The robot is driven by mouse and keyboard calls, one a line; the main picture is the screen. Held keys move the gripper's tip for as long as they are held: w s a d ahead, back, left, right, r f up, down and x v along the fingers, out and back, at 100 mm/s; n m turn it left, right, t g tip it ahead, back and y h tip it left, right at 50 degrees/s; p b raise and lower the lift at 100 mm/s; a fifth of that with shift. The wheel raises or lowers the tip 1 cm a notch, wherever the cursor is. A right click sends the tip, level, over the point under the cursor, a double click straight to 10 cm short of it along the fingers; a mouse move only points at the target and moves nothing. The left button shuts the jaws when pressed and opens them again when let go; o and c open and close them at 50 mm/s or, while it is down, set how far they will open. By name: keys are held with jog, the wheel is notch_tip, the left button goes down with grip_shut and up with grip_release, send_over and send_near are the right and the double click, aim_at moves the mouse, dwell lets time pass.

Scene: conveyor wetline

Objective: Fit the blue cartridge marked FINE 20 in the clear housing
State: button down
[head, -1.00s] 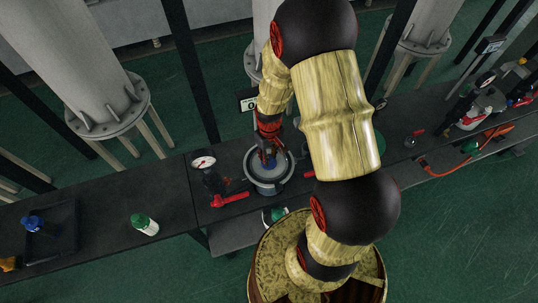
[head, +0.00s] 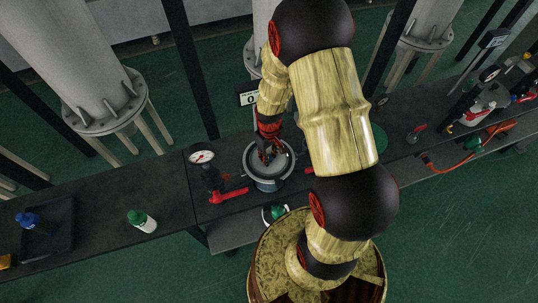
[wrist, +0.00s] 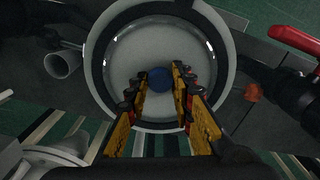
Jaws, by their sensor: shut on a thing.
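The clear housing (head: 284,173) stands open on the dark bench in the head view, a round bowl with a pale rim. In the wrist view the housing (wrist: 101,62) fills the upper middle and I look down into it. My gripper (wrist: 160,82) points down into its mouth, also seen in the head view (head: 269,151). It is shut on the blue cartridge (wrist: 159,78), whose round blue end shows between the fingertips near the housing's centre. The cartridge's lower part and its marking are hidden, so I cannot tell whether it touches the floor.
A gauge (head: 202,157) and a red-handled valve (head: 230,195) stand left of the housing. Further left are a white bottle with a green cap (head: 142,221) and a dark tray (head: 62,212) holding a blue item (head: 29,220). An orange hose (head: 440,171) lies at the right.

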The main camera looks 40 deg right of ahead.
jog(key=shift+f+b, duration=0.5)
jog(key=shift+f, duration=0.25)
jog(key=c, duration=1.5)
grip_release()
jog(key=shift+o, duration=0.2)
notch_tip(320, 180, up, 12)
jog(key=s+a+r+t+b, duration=0.5)
jog(key=s+a+r+b, duration=0.7)
jog(key=r, duration=0.3)
jog(key=shift+t, duration=0.3)
